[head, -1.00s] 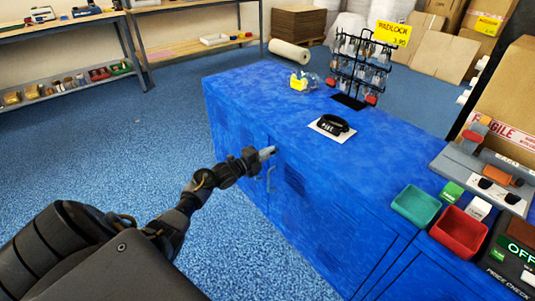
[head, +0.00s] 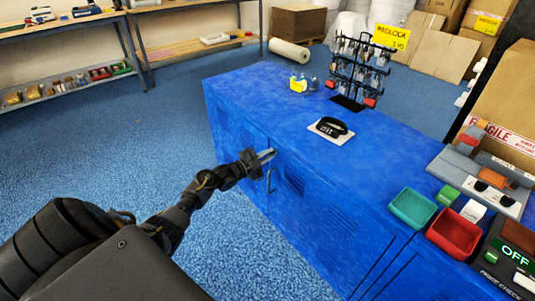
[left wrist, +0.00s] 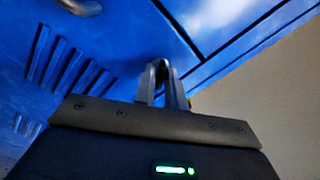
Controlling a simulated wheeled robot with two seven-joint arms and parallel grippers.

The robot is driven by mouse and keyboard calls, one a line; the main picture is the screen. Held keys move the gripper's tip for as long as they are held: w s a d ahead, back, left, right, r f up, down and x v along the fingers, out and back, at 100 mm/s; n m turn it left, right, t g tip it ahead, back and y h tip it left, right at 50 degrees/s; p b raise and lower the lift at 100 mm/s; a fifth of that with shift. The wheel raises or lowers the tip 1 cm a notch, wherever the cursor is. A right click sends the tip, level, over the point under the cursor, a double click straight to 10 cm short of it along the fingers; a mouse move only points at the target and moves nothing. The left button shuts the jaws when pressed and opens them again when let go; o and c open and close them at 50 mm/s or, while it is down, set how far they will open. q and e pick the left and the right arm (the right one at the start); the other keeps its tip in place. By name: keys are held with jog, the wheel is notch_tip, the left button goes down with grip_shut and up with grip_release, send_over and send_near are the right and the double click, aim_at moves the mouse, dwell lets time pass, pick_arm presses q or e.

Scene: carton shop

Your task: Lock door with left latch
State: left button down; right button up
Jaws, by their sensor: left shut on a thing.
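My left gripper (head: 266,155) is at the upper front of the blue cabinet (head: 290,125), near the top of the seam between two doors. Its fingers are closed on a small part there, which I take to be the left latch; the fingers hide most of it. In the left wrist view the closed fingertips (left wrist: 162,72) touch or nearly touch the blue front. A curved metal handle (head: 270,180) is on the door just below the gripper and also shows at the top left of the left wrist view (left wrist: 75,10). The door looks closed. My right gripper is not in view.
On the cabinet top are a black band on a white card (head: 331,128), a padlock rack (head: 360,65), a teal tray (head: 412,208) and a red tray (head: 453,233). Shelves (head: 70,85) stand at the back left. The blue floor before the cabinet is clear.

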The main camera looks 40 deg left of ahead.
pick_arm(q)
jog(key=shift+a+n+p, duration=0.1)
jog(key=shift+n+p, duration=1.6)
jog(key=shift+n, duration=4.1)
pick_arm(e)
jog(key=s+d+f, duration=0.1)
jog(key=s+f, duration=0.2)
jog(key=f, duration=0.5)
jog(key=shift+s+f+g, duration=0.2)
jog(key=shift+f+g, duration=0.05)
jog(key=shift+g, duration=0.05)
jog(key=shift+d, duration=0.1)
pick_arm(q)
jog(key=c, duration=1.5)
grip_release()
jog(key=shift+c, duration=0.2)
